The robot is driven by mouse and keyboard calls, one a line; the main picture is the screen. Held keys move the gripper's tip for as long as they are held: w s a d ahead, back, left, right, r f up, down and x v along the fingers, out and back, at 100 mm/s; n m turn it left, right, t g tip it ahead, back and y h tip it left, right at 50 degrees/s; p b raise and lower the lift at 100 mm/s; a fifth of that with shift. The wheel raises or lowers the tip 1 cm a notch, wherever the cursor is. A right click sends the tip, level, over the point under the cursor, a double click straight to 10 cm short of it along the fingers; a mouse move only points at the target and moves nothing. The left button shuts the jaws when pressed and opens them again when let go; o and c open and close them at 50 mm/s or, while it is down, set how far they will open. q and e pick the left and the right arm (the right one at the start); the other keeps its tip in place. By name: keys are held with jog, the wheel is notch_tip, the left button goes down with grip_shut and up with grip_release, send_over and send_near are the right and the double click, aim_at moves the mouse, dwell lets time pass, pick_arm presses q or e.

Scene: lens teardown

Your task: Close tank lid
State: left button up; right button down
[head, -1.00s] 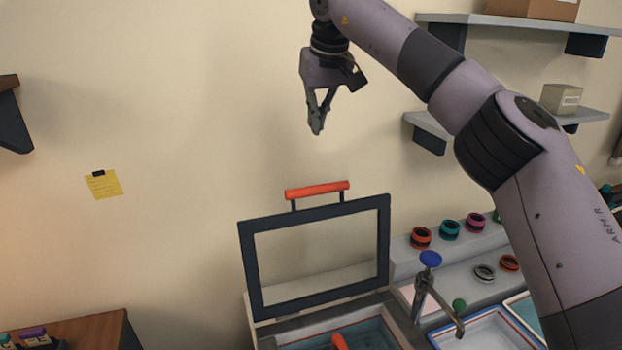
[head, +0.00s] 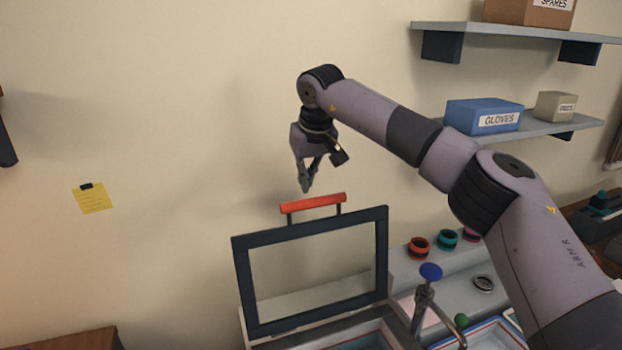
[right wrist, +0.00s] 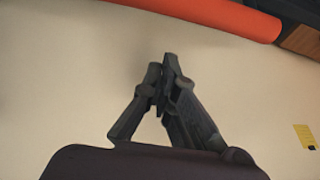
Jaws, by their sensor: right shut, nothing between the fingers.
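The tank lid (head: 240,272) is a dark frame around a clear pane, standing upright and open at the back of the tank. A red-orange handle (head: 313,204) runs along its top edge. The tank (head: 330,337) shows only partly at the bottom of the head view. My right gripper (head: 306,188) is shut and empty, pointing down, just above and slightly left of the handle's middle, apart from it. In the right wrist view the shut fingers (right wrist: 165,75) show against the wall, with the handle (right wrist: 215,15) across the top. My left gripper is not in view.
A tap with a blue knob (head: 430,272) stands right of the tank. Several coloured rings, among them a red one (head: 419,247), sit on a ledge at the right. Shelves with a blue gloves box (head: 484,116) are on the wall behind my right arm.

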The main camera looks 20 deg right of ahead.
jog(key=s, duration=0.3)
jog(key=shift+s+p, duration=0.1)
jog(key=shift+p, duration=0.25)
jog(key=shift+s+r, duration=0.1)
